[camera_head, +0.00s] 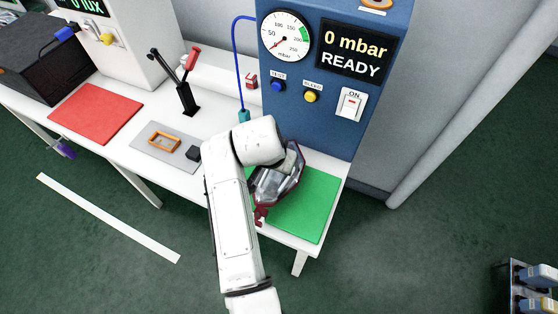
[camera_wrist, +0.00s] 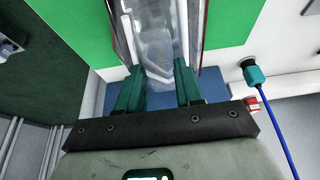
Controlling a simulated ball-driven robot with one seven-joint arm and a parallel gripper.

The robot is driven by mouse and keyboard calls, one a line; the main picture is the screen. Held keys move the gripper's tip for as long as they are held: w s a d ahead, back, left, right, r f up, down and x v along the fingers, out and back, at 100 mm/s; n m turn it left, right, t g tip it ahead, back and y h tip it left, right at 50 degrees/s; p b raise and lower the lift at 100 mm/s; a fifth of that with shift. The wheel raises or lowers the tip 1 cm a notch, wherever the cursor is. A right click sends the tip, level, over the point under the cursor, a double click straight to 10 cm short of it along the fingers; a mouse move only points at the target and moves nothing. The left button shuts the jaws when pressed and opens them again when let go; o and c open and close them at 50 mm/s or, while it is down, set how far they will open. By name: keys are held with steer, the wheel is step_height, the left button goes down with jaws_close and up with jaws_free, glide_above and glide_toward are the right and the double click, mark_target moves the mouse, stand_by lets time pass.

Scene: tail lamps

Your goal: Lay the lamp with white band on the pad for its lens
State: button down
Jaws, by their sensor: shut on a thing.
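A clear, grey-looking lamp with dark red edges (camera_head: 275,186) is at the left part of the green pad (camera_head: 318,205), below the blue test cabinet. My gripper (camera_wrist: 161,88) has its teal fingers shut on the near end of the lamp (camera_wrist: 158,38) in the wrist view. The green pad also shows on both sides of the lamp there. I cannot tell whether the lamp touches the pad or is held just above it. My arm hides part of the lamp and most of the gripper in the head view. No white band can be made out clearly.
A red pad (camera_head: 95,114) lies at the left of the white table. A grey plate (camera_head: 150,152) with an orange frame (camera_head: 164,141) and a lever clamp (camera_head: 186,95) are between. The blue cabinet (camera_head: 330,100) reads 0 mbar READY; a blue hose (camera_head: 236,60) runs beside it.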

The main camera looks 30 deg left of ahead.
steer(key=c, duration=0.7)
jaws_free()
steer(key=shift+f, duration=0.1)
steer(key=shift+c, duration=0.2)
steer(key=b+v, duration=0.1)
steer(key=v, duration=1.1)
